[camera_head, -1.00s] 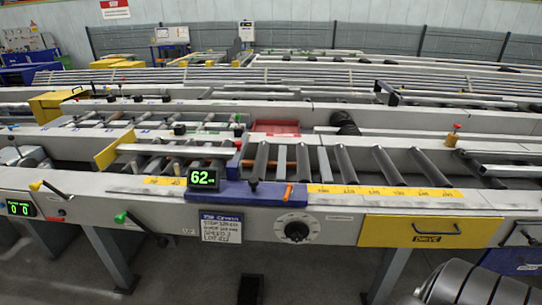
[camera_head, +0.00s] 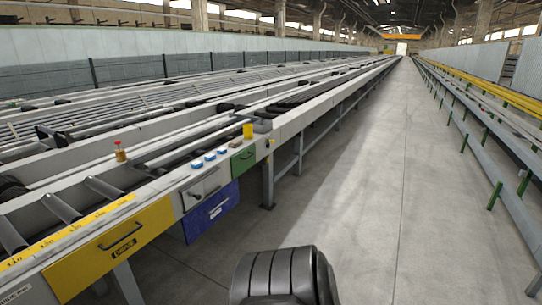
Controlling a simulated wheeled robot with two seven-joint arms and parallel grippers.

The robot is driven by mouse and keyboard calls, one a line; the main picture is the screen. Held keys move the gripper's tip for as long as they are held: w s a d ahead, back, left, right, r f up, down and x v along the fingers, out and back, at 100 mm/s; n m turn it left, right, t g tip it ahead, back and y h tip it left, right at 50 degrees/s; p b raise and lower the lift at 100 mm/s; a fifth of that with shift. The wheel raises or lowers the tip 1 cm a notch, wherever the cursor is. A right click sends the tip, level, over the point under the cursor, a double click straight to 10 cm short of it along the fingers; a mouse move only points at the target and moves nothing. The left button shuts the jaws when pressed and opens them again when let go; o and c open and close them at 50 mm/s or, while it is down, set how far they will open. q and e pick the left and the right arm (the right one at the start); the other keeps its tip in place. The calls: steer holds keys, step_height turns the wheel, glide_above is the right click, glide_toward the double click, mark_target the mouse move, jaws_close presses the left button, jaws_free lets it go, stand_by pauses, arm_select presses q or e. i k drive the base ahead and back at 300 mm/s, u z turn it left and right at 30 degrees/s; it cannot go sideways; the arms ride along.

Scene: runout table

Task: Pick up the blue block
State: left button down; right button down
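Neither of my grippers is in view.
Below the ledge are a yellow drawer (camera_head: 112,246), a blue drawer (camera_head: 211,213) and a green drawer front (camera_head: 244,160). A yellow cylinder (camera_head: 248,131) stands beyond the blue pieces. The aisle floor (camera_head: 370,190) is clear; a rail with green posts (camera_head: 495,196) runs along the right.

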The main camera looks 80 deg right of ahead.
mark_target(221, 151)
steer(key=z, duration=0.1)
steer(key=k, duration=0.4)
steer(key=z, duration=1.25)
steer(key=i, duration=1)
steer(key=z, duration=0.9)
steer(key=i, duration=1.45)
steer(key=u, duration=0.05)
